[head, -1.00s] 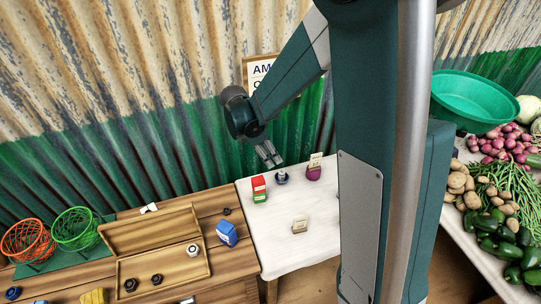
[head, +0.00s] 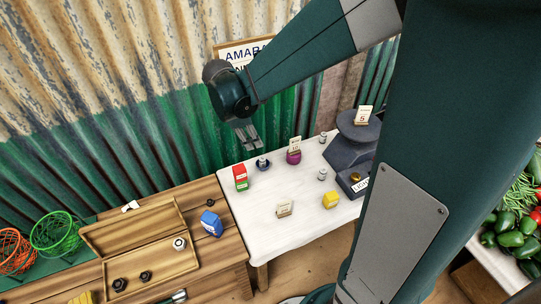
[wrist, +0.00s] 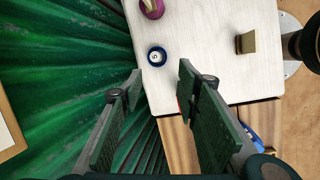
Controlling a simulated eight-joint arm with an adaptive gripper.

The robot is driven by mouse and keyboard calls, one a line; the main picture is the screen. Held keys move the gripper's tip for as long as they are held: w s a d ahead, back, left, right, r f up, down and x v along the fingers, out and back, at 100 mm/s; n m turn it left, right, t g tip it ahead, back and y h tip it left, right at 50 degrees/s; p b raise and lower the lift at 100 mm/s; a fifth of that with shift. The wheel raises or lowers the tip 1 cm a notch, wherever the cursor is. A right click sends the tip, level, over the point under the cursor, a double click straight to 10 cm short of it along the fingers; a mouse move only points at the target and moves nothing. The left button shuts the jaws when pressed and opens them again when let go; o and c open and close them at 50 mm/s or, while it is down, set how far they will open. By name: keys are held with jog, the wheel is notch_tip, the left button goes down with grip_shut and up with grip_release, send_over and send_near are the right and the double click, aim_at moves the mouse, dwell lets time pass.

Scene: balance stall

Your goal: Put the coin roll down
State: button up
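My gripper (head: 248,137) is open, with nothing between its fingers in the wrist view (wrist: 158,92). It hangs above the back left edge of the white table (head: 275,240). No thing is clearly marked as a coin roll. A small pale round piece (wrist: 157,57), with a mark on top and a dark blue ring (wrist: 150,64) around it, stands just beyond the fingertips, apart from them. In the head view the dark blue thing (head: 263,166) is right of and below my gripper. A red and green box (head: 240,179) stands to its left.
The wooden counter (head: 225,254) at left holds a blue packet (head: 211,224) and an open wooden box (head: 165,262). Corrugated wall stands close behind.

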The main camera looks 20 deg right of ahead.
jog(key=s+a+r+m+t+y, duration=0.1)
jog(key=s+r+m+t, duration=0.1)
jog(key=s+r+m, duration=0.2)
jog(key=s+r+m+t+y, duration=0.1)
jog(key=s+r+m, duration=0.3)
jog(key=s, duration=0.6)
jog(key=s+a+r+m+t+y, duration=0.1)
jog(key=s+r+m+t, duration=0.2)
jog(key=s+m, duration=0.3)
jog(key=shift+s+a+r+m+y, duration=0.3)
jog(key=shift+s+a+r+m, duration=0.1)
jog(key=shift+s+r, duration=0.3)
dwell(0.9)
